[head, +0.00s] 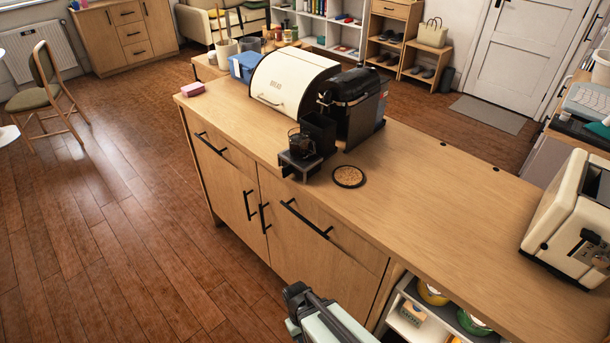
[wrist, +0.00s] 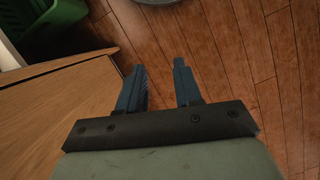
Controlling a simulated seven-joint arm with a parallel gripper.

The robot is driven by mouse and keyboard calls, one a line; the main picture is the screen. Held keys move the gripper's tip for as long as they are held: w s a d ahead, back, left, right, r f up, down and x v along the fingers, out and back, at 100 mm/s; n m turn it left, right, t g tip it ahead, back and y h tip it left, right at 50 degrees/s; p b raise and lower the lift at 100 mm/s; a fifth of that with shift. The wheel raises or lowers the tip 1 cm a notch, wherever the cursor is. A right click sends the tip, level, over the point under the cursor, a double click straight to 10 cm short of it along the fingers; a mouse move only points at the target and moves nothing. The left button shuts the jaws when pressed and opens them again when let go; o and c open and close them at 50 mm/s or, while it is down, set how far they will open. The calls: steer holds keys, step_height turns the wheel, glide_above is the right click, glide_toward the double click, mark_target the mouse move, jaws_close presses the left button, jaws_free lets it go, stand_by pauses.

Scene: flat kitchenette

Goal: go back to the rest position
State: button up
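My gripper shows in the wrist view (wrist: 160,85) with its two blue fingers apart and nothing between them. It points down over the wooden floor (wrist: 235,45), beside the wooden front of a cabinet (wrist: 60,105). In the head view only part of my arm shows at the bottom edge, in front of the counter; the fingertips are not visible there.
The counter (head: 440,205) carries a coffee machine (head: 355,100), a cream bread box (head: 290,80), a cork coaster (head: 348,177) and a toaster (head: 575,220). Open shelves (head: 405,328) sit below. A green crate (wrist: 50,25) is near my gripper. The floor at left (head: 110,230) is clear.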

steer(key=s+d+f+m+g+y, duration=0.1)
steer(key=s+d+f+m, duration=0.1)
steer(key=s+d, duration=0.4)
steer(key=s+d+f+m+g, duration=0.2)
steer(key=s+d+f, duration=0.3)
steer(key=d, duration=0.5)
steer(key=shift+s+d+m+g+y, duration=0.35)
steer(key=shift+s+m, duration=0.25)
steer(key=shift+m, duration=0.2)
